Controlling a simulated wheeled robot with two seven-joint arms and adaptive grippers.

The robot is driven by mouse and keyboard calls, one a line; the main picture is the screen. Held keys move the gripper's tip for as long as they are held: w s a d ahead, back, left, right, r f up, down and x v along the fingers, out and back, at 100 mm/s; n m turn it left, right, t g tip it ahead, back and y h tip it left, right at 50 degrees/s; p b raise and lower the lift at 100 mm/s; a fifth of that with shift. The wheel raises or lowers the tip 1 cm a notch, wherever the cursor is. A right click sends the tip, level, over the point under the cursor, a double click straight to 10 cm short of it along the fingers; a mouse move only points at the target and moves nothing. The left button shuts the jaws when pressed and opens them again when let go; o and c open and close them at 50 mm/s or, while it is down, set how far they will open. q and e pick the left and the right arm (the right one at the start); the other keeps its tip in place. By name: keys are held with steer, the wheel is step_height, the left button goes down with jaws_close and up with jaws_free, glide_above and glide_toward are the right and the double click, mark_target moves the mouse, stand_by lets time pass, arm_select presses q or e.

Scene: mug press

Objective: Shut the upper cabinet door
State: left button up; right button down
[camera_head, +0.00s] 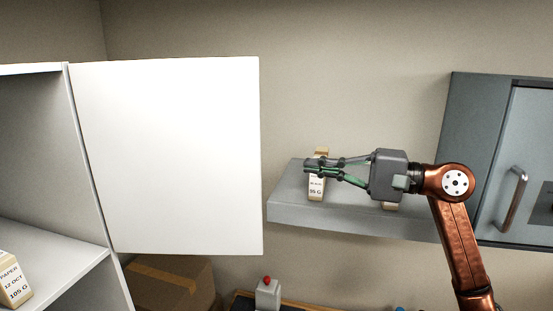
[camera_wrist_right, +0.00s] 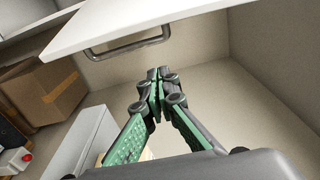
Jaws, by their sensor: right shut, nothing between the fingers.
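The white cabinet (camera_head: 50,68) is at the left in the head view, and its inside shows. Its white door (camera_head: 165,155) stands open, swung out to the right of the cabinet. In the wrist view the door (camera_wrist_right: 190,12) crosses the top, with a grey bar handle (camera_wrist_right: 128,47) on it. My right gripper (camera_head: 308,166) is shut and empty, to the right of the door's free edge and apart from it in the head view. Its closed fingertips (camera_wrist_right: 153,76) point toward the handle in the wrist view. My left gripper is out of view.
A grey wall shelf (camera_head: 290,205) with labelled packets (camera_head: 316,188) lies behind my right gripper. A grey cabinet (camera_head: 480,130) with a shut door is at the right. A cardboard box (camera_head: 170,285) sits below the white door. A labelled packet (camera_head: 12,280) stands inside the white cabinet.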

steer(key=p+x, duration=0.5)
steer(key=x, duration=0.5)
arm_select(q)
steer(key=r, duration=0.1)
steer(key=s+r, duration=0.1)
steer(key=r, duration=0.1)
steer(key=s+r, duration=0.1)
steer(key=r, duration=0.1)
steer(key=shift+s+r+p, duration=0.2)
steer(key=shift+p, duration=0.1)
arm_select(e)
steer(key=s, duration=0.3)
steer(key=shift+s+r, duration=0.1)
steer(key=shift+s, duration=0.3)
